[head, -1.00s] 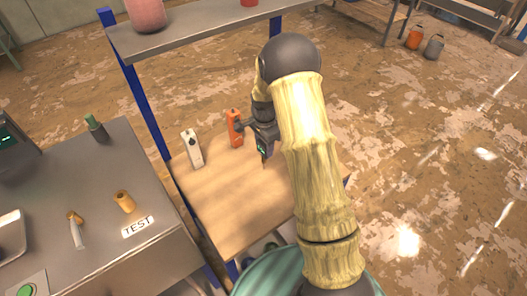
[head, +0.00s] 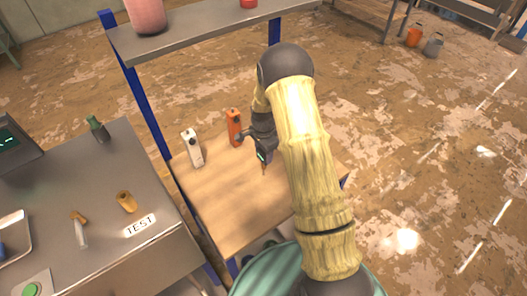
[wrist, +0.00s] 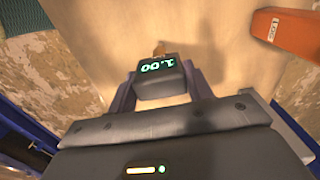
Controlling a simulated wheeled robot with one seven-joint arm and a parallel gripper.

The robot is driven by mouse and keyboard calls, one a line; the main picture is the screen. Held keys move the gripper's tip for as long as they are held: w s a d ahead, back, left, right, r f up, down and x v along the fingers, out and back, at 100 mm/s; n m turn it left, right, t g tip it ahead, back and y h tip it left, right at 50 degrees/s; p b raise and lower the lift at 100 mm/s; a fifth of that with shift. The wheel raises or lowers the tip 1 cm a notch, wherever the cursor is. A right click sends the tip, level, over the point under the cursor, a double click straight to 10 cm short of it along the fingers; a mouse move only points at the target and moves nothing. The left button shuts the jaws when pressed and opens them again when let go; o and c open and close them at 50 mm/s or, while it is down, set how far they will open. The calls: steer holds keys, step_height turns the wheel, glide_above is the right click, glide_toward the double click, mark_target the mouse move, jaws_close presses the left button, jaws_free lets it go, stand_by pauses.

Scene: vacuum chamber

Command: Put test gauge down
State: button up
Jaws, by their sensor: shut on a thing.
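The test gauge (wrist: 163,80) is a small dark block with a green lit display reading 1.00 and a brass tip at its far end. My gripper (wrist: 160,90) is shut on it, one finger on each side. In the head view the gauge (head: 262,156) shows just below my gripper (head: 260,148), over the wooden tabletop (head: 225,210). In the wrist view the tabletop (wrist: 130,30) lies beyond the gauge. I cannot tell whether the gauge touches the wood.
An orange device (head: 234,127) and a white device (head: 192,147) stand at the tabletop's back left. A blue post (head: 148,110) and a grey shelf (head: 200,32) rise behind. A metal bench with a TEST label (head: 139,225) stands left. The tabletop's front left is clear.

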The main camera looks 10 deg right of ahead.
steer(key=o, duration=1)
steer(key=shift+r, duration=0.65)
steer(key=shift+s+r+b, duration=0.15)
steer(key=shift+r+b, duration=1.8)
steer(key=shift+r, duration=3.55)
steer(key=s+r+n+t, duration=0.1)
steer(key=s+n, duration=0.3)
steer(key=s, duration=0.3)
steer(key=s+r+n, duration=0.2)
steer(key=s+n, duration=0.3)
steer(key=s, duration=0.3)
steer(key=s+r+n+t, duration=0.1)
steer(key=s+n, duration=0.3)
steer(key=s, duration=0.4)
steer(key=shift+r+n+t, duration=0.3)
steer(key=shift+r, duration=0.15)
